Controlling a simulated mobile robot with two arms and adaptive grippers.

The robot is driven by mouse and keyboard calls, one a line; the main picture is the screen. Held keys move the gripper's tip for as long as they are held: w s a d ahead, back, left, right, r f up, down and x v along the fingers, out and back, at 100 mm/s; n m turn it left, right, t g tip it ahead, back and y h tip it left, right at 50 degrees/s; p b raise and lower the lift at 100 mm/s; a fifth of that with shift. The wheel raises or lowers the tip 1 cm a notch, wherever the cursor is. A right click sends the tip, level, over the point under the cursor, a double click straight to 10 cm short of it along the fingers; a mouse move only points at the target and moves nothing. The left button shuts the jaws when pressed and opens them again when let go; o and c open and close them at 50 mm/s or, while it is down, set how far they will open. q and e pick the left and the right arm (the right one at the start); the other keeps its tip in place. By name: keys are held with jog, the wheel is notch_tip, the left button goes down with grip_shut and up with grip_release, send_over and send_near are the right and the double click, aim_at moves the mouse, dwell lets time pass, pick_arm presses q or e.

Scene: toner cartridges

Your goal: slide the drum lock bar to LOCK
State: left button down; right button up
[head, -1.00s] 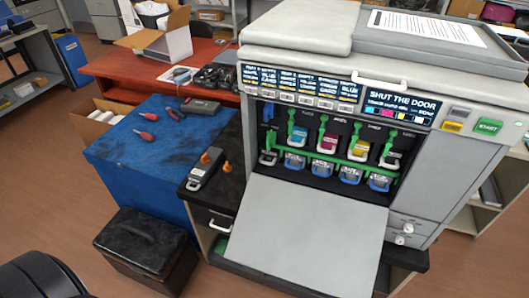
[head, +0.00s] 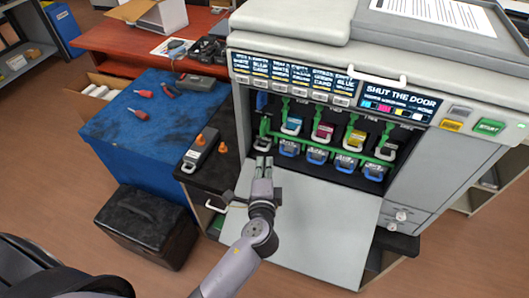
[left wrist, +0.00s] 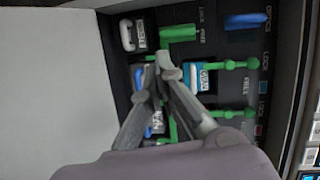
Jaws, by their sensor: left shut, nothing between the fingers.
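The green drum lock bar (head: 336,148) runs across the open printer bay, between the upper row of colour cartridges (head: 323,131) and the lower row of blue drum handles (head: 318,156). In the left wrist view its green end block (left wrist: 178,34) lies near small LOCK and FREE labels. My left gripper (head: 264,161) is in front of the bay's left end, over the lowered door. In the left wrist view its fingertips (left wrist: 157,66) are together and empty, close to the bar and hiding part of it. Contact cannot be told. My right gripper is out of view.
The lowered grey printer door (head: 310,230) lies below the bay. Green levers (head: 354,122) stand above the cartridges. A cartridge with orange knobs (head: 200,148) lies on the black side surface. The blue table (head: 120,140) holds tools; a black box (head: 148,225) stands on the floor.

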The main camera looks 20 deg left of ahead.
pick_arm(q)
notch_tip(320, 180, up, 2)
jog(key=m, duration=0.1)
jog(key=b, duration=0.1)
send_near(266, 127)
jog(key=shift+t, duration=0.3)
jog(key=w, duration=0.2)
jog(key=w+f, duration=0.1)
jog(key=w, duration=0.1)
jog(key=shift+w+a, duration=0.1)
jog(key=shift+w, duration=0.2)
jog(key=shift+w+a+f, duration=0.1)
jog(key=shift+w+a, duration=0.05)
jog(key=shift+w, duration=0.55)
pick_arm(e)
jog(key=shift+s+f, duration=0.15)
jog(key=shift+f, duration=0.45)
pick_arm(q)
jog(key=shift+a, duration=0.55)
jog(key=v, duration=0.7)
jog(key=shift+s+a+f, duration=0.2)
jog(key=shift+a+f, duration=0.05)
jog(key=shift+f, duration=0.05)
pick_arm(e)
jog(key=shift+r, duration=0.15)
